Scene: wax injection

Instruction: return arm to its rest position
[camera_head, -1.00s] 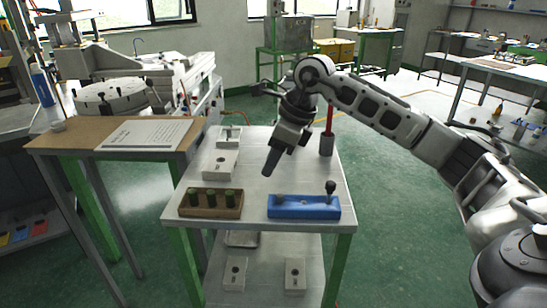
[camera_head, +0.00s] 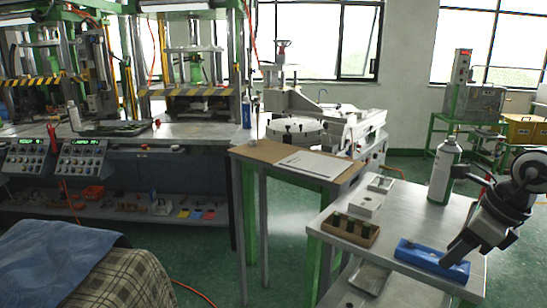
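My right gripper (camera_head: 456,254) is at the right edge, pointing down and left over the blue block (camera_head: 425,257) on the small grey table (camera_head: 411,203). The fingers overlap in this view, so I cannot tell whether they are open or touch the block. Nothing is clearly seen held. The right part of the block is hidden behind the gripper. My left gripper is not in view.
A brown-topped table (camera_head: 265,152) with a white sheet (camera_head: 314,164) adjoins at left. Presses (camera_head: 190,70) stand behind.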

